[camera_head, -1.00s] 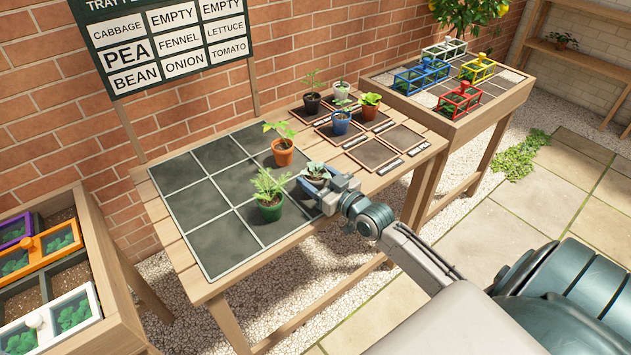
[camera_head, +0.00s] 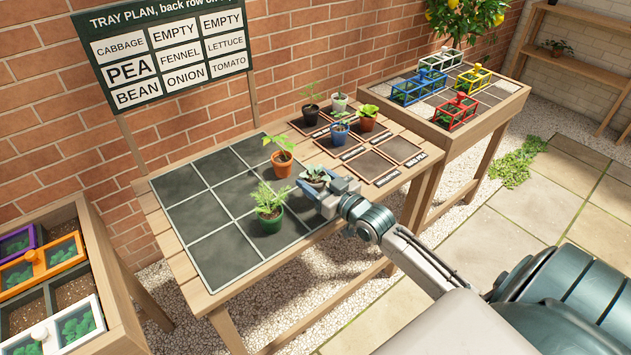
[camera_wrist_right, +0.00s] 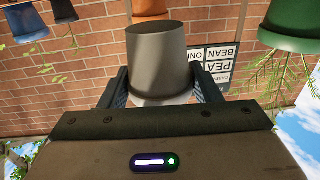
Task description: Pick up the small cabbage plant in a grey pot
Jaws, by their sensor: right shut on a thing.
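A small plant with pale leaves (camera_head: 314,174) is at the right side of the gridded tray, at my right gripper (camera_head: 328,190). In the right wrist view, which is upside down, the fingers are shut on the sides of a plain grey pot (camera_wrist_right: 157,62). The pot narrows toward its base, and the plant's leaves are out of that view. In the head view the gripper hides most of the pot, and I cannot tell if its base touches the tray. My left gripper is not in view.
A green pot (camera_head: 270,224) with a feathery plant and an orange pot (camera_head: 282,165) stand close by on the gridded tray (camera_head: 215,250). Several pots, one blue (camera_head: 340,135), stand at the back right. The tray's left cells are bare. A sign (camera_head: 165,50) stands behind.

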